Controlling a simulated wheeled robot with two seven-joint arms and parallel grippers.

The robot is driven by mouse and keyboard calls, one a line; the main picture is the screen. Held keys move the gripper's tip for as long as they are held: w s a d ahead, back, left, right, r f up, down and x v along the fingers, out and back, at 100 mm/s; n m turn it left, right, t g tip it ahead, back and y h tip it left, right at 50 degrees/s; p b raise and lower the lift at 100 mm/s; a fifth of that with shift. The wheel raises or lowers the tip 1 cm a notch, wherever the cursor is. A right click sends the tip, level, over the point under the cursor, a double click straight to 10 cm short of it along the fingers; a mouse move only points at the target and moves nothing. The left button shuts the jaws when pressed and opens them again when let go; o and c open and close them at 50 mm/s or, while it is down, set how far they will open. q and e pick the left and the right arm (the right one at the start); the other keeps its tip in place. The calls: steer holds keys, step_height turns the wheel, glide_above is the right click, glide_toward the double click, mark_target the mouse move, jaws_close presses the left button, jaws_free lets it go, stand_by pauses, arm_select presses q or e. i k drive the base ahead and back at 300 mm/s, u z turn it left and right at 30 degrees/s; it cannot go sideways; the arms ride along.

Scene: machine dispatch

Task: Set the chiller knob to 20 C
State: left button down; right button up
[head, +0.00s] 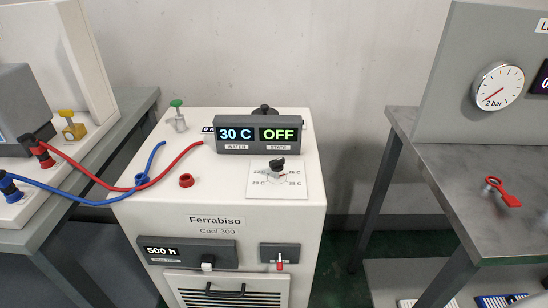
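The chiller (255,220), a white box labelled Ferrabiso Cool 300, stands in the middle of the head view. Its black knob (277,164) sits on a white dial plate (297,188) on the top face, right of centre. Small temperature marks surround the knob; the lower left one seems to read 20 C, and the others are hard to read. Which mark the knob points at is too small to tell. The display (262,134) behind the knob shows 30 C for water and OFF for state. Neither gripper is in view.
Red (187,150) and blue (110,201) hoses run from the left bench to the chiller top. A green-topped valve (177,112) stands at its back left. A red-handled switch (280,260) is on its front. The right bench (450,175) holds a red handle (503,192) and gauge (497,86).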

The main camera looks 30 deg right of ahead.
mark_target(276, 166)
steer(key=u, duration=1.15)
steer(key=k, duration=1.3)
steer(key=z, duration=1.6)
